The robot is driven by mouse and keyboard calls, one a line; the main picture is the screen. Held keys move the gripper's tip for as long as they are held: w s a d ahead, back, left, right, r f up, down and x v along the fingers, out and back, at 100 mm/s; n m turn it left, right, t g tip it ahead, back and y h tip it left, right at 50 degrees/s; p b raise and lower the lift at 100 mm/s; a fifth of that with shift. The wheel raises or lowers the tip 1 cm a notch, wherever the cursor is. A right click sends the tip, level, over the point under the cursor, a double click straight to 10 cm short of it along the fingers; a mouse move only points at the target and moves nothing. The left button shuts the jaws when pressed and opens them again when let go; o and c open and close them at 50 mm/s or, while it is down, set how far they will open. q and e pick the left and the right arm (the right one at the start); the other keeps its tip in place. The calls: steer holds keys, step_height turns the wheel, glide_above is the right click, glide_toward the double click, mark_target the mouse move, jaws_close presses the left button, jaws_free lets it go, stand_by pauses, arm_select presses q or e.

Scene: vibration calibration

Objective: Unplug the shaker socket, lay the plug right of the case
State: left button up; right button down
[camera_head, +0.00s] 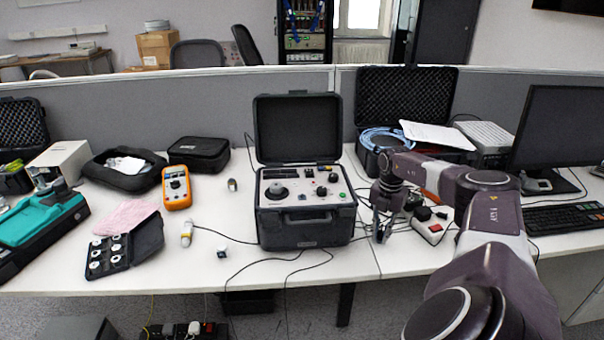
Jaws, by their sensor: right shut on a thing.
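The open black case (305,226) with a grey control panel, knobs and sockets stands mid-table, its lid up. My right gripper (382,236) reaches in from the right and points down, low over the table just right of the case. It is shut on the plug, which is small, dark and mostly hidden by the fingers. I cannot tell whether the plug touches the table. A white power strip (432,229) with a red switch lies to the right of the gripper, with a black plug (422,213) at its far end. My left gripper is not in view.
A second open case (407,95) with blue cable and papers stands behind my right arm. A monitor (556,125) and keyboard (565,218) are at right. An orange multimeter (177,188) and a box of weights (125,246) lie left. Black cables run over the front edge.

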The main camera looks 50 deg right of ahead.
mark_target(381, 233)
steer(key=shift+f, duration=0.15)
steer(key=c, duration=1.8)
jaws_free()
steer(key=shift+r+p, duration=2.2)
steer(key=shift+r, duration=0.4)
step_height(381, 233, up, 12)
